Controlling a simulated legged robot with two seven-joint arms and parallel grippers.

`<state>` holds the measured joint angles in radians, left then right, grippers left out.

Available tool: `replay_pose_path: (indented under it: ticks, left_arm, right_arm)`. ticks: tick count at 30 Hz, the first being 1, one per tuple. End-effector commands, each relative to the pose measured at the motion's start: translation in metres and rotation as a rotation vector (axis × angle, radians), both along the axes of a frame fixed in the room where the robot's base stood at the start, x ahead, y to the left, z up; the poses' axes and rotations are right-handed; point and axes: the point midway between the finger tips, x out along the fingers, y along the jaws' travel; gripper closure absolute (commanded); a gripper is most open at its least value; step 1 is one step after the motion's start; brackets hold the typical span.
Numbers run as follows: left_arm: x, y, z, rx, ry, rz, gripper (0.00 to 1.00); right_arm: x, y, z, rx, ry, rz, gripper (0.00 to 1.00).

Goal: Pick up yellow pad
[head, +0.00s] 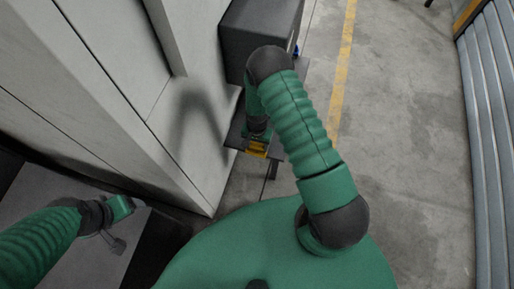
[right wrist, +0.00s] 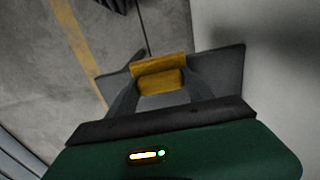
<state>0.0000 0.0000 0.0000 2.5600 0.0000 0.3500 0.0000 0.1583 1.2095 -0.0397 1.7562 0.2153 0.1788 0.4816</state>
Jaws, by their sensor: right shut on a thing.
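The yellow pad (right wrist: 160,72) shows in the right wrist view between the two dark fingers of my right gripper (right wrist: 158,88). The fingers are shut on it. In the head view the pad (head: 257,149) is a small yellow patch under my right gripper (head: 258,138), at the front edge of a dark shelf-like surface (head: 236,133). I cannot tell whether the pad touches that surface. My left gripper (head: 128,208) is at the lower left of the head view, over a grey panel; its fingers are too unclear to read.
A dark box (head: 247,33) stands behind the pad against a pale wall (head: 120,75). Concrete floor (head: 395,130) with a yellow line (head: 343,60) lies open to the right. A ribbed metal shutter (head: 487,130) borders the far right.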

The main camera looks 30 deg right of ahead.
Motion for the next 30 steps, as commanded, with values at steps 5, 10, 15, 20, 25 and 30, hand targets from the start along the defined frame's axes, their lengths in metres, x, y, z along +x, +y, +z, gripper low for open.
replay_pose_path:
  ticks: [5,10,15,20,25,30]
  left_arm:
    - [0.0,0.0,0.0,0.0,0.0,0.0,0.19]
    - [0.0,0.0,0.005,0.0,0.0,0.0,0.19]
    - [0.0,0.0,0.015,0.0,0.0,0.0,0.19]
    - [0.0,0.0,0.023,0.0,0.0,0.0,0.19]
    - [0.0,0.0,0.034,0.0,0.0,0.0,0.19]
    - [0.0,0.0,0.044,0.0,0.0,0.0,0.19]
  right_arm:
    - [0.0,-0.001,0.0,-0.001,0.0,0.0,0.81]
    - [0.0,-0.001,0.008,-0.001,-0.001,0.0,0.81]
    - [0.0,-0.001,0.03,-0.001,-0.001,0.0,0.81]
    - [-0.02,0.001,0.039,0.001,0.005,-0.002,0.81]
    - [-0.065,0.005,0.045,0.002,0.007,-0.002,0.81]
    - [-0.116,0.009,0.049,0.001,0.006,-0.004,0.81]
